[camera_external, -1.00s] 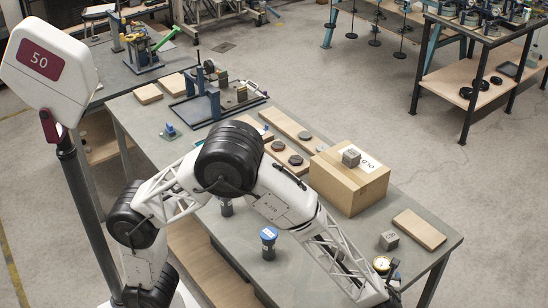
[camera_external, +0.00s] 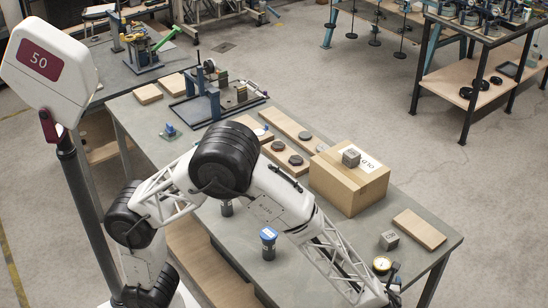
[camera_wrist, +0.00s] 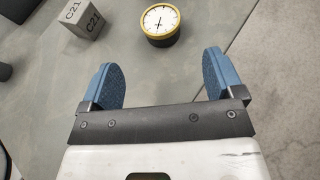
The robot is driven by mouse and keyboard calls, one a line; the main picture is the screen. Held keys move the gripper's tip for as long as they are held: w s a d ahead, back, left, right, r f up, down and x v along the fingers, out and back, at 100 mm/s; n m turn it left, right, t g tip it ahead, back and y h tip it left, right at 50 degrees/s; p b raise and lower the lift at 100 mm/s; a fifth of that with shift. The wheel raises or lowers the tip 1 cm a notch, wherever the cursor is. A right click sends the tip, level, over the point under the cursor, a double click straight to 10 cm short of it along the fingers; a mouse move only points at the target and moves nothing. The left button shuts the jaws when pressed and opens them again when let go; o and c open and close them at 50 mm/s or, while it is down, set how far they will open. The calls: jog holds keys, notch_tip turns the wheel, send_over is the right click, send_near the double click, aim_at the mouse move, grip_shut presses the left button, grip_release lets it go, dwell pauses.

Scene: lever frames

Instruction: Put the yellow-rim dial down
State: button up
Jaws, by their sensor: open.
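The yellow-rim dial (camera_wrist: 160,22) has a white face with a dark pointer and a dark body. It stands on the grey table with its face up. It also shows in the external view (camera_external: 381,264) near the table's front right corner. My gripper (camera_wrist: 164,72) is open, with blue pads on both fingers and nothing between them. The dial lies just beyond the fingertips in the wrist view, apart from both fingers. In the external view my gripper end is mostly hidden at the bottom edge.
A grey cube marked C21 (camera_wrist: 85,18) stands left of the dial in the wrist view. A wooden board (camera_external: 419,229) and a cardboard box (camera_external: 348,182) lie farther back. A blue-topped cylinder (camera_external: 268,243) stands left of my forearm. The table edge is close on the right.

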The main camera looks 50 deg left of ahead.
jog(key=w+a+r+m+t+h, duration=0.1)
jog(key=w+a+r+m+h, duration=0.2)
jog(key=a+r+m+h, duration=0.35)
jog(key=w+a+r+m+t+h, duration=0.1)
jog(key=w+a+r+m+h, duration=0.25)
jog(key=r+m, duration=0.55)
jog(key=s+a+r+m+g+h, duration=0.1)
jog(key=s+a+r+m+h, duration=0.1)
jog(key=s+a+r+m, duration=0.35)
jog(key=s+a+m+g+y, duration=0.1)
jog(key=s+a+m+g, duration=0.3)
jog(key=s+a+m, duration=0.7)
jog(key=s+a+f+m+g+y, duration=0.1)
jog(key=s+a+m+g, duration=0.3)
jog(key=s+a+m, duration=0.8)
jog(key=s+a+y, duration=0.1)
jog(key=s+a, duration=0.2)
jog(key=s, duration=0.4)
jog(key=shift+f+g, duration=0.2)
jog(key=shift+g, duration=0.2)
